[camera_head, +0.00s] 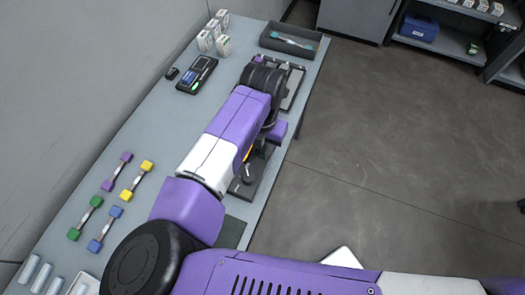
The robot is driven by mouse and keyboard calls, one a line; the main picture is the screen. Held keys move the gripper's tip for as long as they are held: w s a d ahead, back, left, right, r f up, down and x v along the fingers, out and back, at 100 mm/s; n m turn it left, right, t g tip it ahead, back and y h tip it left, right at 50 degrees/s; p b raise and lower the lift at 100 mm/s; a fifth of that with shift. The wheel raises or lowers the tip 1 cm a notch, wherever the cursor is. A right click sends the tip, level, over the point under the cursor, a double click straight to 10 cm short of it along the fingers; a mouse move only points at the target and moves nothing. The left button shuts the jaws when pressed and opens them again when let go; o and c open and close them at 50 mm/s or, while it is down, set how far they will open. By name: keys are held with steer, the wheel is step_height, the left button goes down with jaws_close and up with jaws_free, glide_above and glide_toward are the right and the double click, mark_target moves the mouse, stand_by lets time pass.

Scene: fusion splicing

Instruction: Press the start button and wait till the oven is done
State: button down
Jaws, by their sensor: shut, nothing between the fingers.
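A dark, flat device (246,190) lies near the table's right edge, partly behind my arm. I cannot tell whether it is the oven. A small orange glow shows beside my arm at its far end. No start button can be made out. My gripper (260,152) is mostly hidden below my purple and white arm, a small dark shape close to this device. It is shut, with nothing held. Whether it touches the device cannot be told.
A dark frame (293,92) lies beyond my elbow. A grey tray (290,40) with a turquoise tool, a black tool case (197,76) and white boxes (206,41) stand at the far end. Colored-ended bars (137,181) lie left. The blue-grey tabletop (150,130) is clear mid-left.

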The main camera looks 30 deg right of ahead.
steer(key=shift+r+p, duration=1.3)
steer(key=shift+r, duration=1.35)
